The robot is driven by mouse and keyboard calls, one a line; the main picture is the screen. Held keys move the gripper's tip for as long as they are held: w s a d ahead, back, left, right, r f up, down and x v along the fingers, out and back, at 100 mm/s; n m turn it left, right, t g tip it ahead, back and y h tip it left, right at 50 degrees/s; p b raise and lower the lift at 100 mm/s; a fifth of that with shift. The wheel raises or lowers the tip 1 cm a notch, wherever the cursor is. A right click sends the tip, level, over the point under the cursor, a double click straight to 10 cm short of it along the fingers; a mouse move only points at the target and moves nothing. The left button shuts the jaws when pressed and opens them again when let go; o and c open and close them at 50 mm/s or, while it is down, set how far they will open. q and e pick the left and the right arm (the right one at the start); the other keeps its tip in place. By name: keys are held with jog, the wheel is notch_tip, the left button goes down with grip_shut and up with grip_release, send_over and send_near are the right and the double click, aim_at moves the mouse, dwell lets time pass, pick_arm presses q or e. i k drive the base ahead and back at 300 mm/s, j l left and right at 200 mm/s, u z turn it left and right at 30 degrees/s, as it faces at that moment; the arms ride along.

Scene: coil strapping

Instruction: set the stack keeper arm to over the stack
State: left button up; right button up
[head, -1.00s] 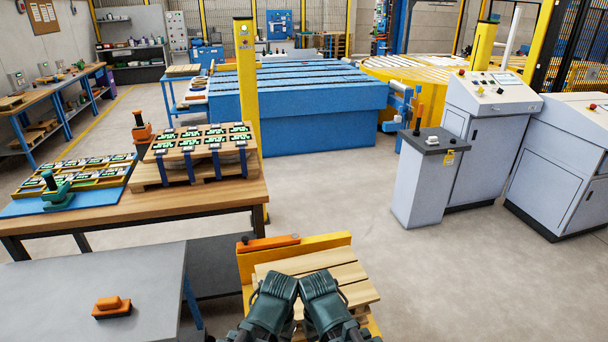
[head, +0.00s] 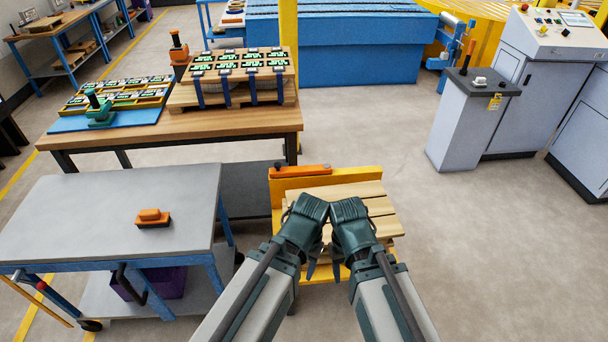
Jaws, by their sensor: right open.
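The stack keeper arm (head: 302,171) is an orange bar with a dark pivot at its left end. It lies along the top of the yellow back plate (head: 350,179), behind the stack and not across it. The stack (head: 375,205) is of pale wooden boards in a yellow holder, partly hidden by my arms. My left gripper (head: 312,268) and right gripper (head: 337,270) are close together over the near side of the stack, pointing down, apart from the keeper arm. The right one is open; the left one's jaws are too hidden to judge.
A grey-topped cart (head: 100,215) with an orange-handled block (head: 153,218) stands at left. Behind it, a wooden table (head: 225,124) carries a loaded pallet (head: 240,96). Grey cabinets (head: 462,130) stand at right. The floor (head: 490,260) right of the stack is clear.

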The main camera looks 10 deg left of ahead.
aim_at(276, 172)
jog(key=i+j, duration=0.2)
jog(key=i, duration=0.35)
jog(key=i+j+z, duration=0.1)
jog(key=i, duration=0.4)
